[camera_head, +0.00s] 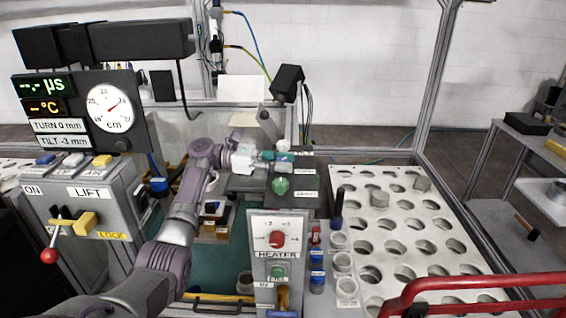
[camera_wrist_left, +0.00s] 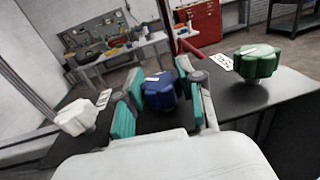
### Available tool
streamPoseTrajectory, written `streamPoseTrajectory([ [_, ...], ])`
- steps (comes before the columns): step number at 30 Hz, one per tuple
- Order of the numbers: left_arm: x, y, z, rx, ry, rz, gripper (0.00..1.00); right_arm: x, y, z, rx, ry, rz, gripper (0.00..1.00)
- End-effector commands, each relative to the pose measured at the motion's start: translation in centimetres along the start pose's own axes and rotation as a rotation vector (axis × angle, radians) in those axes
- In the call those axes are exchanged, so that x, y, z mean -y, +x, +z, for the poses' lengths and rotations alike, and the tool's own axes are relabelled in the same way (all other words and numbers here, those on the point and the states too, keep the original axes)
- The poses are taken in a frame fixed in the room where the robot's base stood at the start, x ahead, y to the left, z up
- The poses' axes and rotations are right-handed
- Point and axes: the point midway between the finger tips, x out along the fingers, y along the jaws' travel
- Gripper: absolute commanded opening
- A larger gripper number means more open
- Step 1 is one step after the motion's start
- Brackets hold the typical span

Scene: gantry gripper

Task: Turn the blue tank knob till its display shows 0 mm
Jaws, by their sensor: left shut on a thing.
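The blue knob (camera_wrist_left: 158,97) stands on a dark panel in the left wrist view, with a white pointer mark on top. My left gripper (camera_head: 276,158) reaches over the panel in the head view. In the left wrist view its teal-padded fingers are on both sides of the knob, shut on it. A display board at the left of the head view has a line reading "TURN 0 mm" (camera_head: 60,126) and below it one reading "TILT -3 mm" (camera_head: 62,141). My right gripper is not in view.
A green knob (camera_wrist_left: 257,62) and a white knob (camera_wrist_left: 75,117) flank the blue one. In the head view, the heater box (camera_head: 278,225) stands in front, a plate with round holes (camera_head: 405,215) lies right, and a red bar (camera_head: 480,285) crosses the lower right.

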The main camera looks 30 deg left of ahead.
Motion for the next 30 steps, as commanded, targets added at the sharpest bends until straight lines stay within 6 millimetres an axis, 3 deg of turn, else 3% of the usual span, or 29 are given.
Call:
streamPoseTrajectory([
  [7, 0.0, 0.0, -0.1, -0.002, 0.000, 0.001, 0.03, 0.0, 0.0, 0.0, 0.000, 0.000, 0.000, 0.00],
  [8, 0.0, 0.0, -0.1, -0.002, 0.000, 0.001, 0.41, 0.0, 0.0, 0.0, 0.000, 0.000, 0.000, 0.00],
  [12, 0.0, 0.0, -0.1, -0.002, 0.000, 0.001, 0.64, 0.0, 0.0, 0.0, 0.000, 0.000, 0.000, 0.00],
  [23, 0.0, -0.5, 0.0, -0.002, -0.001, 0.002, 0.64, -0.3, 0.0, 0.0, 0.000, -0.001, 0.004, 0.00],
  [30, -0.1, -4.2, 0.0, -0.002, -0.002, 0.004, 0.64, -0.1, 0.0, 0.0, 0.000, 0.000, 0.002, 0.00],
])
